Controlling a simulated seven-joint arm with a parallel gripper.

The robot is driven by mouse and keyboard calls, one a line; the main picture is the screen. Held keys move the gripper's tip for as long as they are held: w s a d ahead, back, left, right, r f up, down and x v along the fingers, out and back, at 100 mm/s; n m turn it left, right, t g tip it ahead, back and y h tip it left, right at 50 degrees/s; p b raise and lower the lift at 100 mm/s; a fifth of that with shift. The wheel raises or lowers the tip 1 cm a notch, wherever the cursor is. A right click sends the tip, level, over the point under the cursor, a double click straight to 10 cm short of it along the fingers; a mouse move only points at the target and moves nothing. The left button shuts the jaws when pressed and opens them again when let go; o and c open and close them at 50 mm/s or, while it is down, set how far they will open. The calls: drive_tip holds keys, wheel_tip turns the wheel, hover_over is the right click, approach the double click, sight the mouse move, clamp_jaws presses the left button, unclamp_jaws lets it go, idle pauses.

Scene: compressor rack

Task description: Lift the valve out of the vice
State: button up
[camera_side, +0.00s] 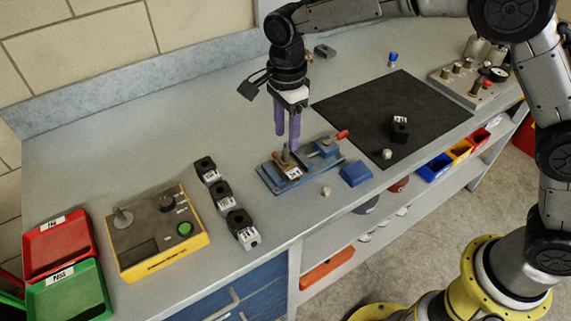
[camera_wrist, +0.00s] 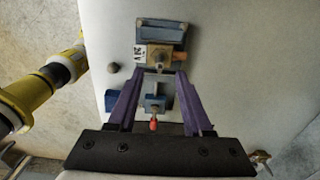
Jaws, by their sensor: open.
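The blue vice (camera_side: 268,183) stands on the grey bench in the middle of the side view. The valve (camera_side: 286,156), a brass-coloured body with an upright stem, sits in the vice beside a white label. In the wrist view the valve (camera_wrist: 158,55) shows just beyond the fingertips, with the vice (camera_wrist: 165,27) around it. My gripper (camera_side: 287,144) has two purple fingers pointing down at the valve. In the wrist view the fingers of my gripper (camera_wrist: 160,75) are apart, with nothing seen held between them. Whether a finger touches the valve cannot be told.
The vice's red handle (camera_side: 342,134) sticks out to the right. A blue block (camera_side: 356,173) and a small pale knob (camera_side: 326,191) lie close by. Several black labelled blocks (camera_side: 222,195) stand to the left. A black mat (camera_side: 350,105) lies behind right. The back left bench is clear.

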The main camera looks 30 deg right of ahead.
sight(285, 143)
drive_tip(key=shift+a+f, duration=0.2)
drive_tip(key=shift+f, duration=2.45)
clamp_jaws()
drive_tip(key=shift+r, duration=0.15)
